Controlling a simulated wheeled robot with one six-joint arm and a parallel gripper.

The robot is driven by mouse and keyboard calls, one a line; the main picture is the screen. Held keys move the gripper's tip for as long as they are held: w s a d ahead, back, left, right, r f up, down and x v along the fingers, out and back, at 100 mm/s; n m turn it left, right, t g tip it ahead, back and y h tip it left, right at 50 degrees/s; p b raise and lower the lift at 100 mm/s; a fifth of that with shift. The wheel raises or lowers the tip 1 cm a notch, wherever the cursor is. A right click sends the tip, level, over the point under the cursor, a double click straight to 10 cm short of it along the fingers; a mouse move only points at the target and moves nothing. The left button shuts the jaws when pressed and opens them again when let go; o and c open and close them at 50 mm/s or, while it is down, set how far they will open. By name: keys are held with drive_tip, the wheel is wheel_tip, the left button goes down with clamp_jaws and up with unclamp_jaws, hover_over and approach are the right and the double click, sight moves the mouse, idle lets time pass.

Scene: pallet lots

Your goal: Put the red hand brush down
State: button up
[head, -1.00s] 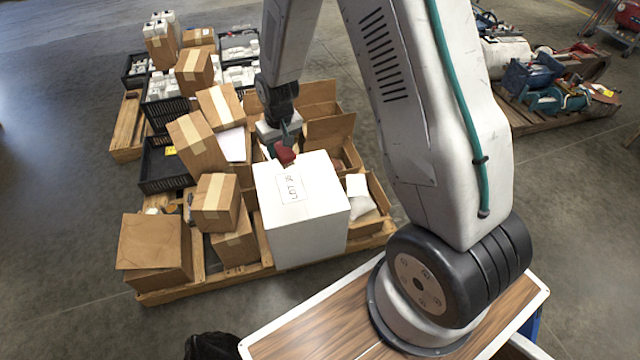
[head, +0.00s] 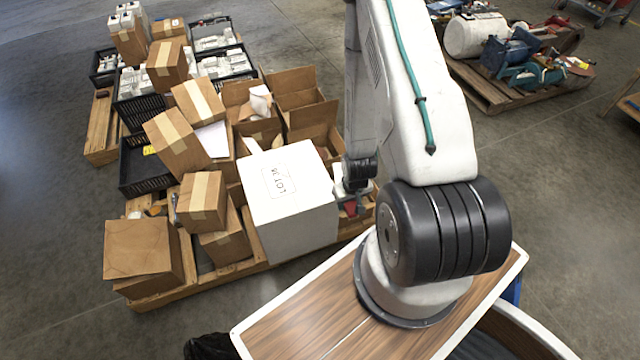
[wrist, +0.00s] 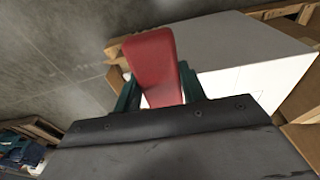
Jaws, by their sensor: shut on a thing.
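The red hand brush (wrist: 152,65) is between the jaws of my gripper (wrist: 158,92) in the wrist view, which are shut on it. In the head view, a small red part of the brush (head: 350,208) shows below my gripper (head: 355,195), just right of the white box marked LOT (head: 290,200). The rest of the brush is hidden behind my arm and gripper. I cannot tell whether the brush touches anything beneath it.
The wooden pallet (head: 180,292) holds several brown cartons (head: 143,250) and black crates (head: 145,172). Open cartons (head: 305,90) stand behind the white box. Another pallet (head: 492,95) with machine parts lies at the upper right. Bare floor lies between the pallets.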

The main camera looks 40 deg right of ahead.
hover_over(320, 185)
drive_tip(key=shift+s+a+f, duration=0.15)
drive_tip(key=shift+s+f, duration=0.05)
drive_tip(key=shift+f, duration=0.55)
drive_tip(key=shift+s+f, duration=0.1)
drive_tip(key=shift+f, duration=1.6)
drive_tip(key=shift+f, duration=0.15)
drive_tip(key=o, duration=1)
